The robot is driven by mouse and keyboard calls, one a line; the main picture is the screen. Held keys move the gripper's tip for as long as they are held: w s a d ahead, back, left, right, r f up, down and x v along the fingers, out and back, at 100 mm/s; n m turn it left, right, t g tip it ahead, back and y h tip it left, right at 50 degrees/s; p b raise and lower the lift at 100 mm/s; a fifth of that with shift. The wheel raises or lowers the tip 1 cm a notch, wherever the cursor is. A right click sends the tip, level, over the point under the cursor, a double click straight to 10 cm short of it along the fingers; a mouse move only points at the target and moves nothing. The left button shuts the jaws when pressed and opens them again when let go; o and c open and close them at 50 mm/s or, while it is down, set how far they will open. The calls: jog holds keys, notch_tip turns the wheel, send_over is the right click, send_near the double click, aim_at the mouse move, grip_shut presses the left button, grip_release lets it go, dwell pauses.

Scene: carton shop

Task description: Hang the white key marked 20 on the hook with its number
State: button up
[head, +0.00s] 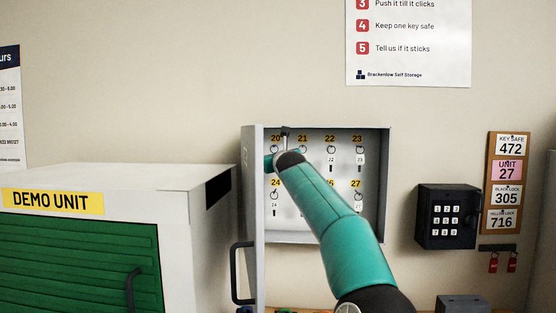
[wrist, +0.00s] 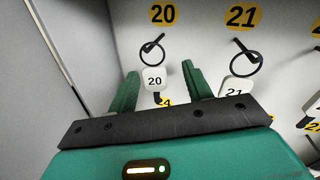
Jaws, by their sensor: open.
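The white key tag marked 20 (wrist: 153,80) shows in the wrist view, below the hook (wrist: 152,45) under the yellow number 20. Its ring appears to be around that hook, with the tag hanging down and the key partly hidden. My gripper (wrist: 162,78) is open, its green fingers apart to the left and right of the tag, with gaps on both sides. In the head view the yellow 20 label (head: 275,138) is at the cabinet's upper left, and my arm hides the key and most of the gripper.
In the wrist view a key marked 21 (wrist: 235,92) hangs close to the right finger. The key cabinet (head: 387,190) holds several other keys on hooks. Its open door (head: 252,200) stands at the left, beside the demo unit (head: 190,215). A keypad box (head: 447,217) is at the right.

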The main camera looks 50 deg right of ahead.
jog(key=shift+s, duration=0.1)
jog(key=v, duration=1.3)
jog(key=shift+s+a, duration=0.2)
jog(key=shift+a, duration=0.1)
dwell(0.5)
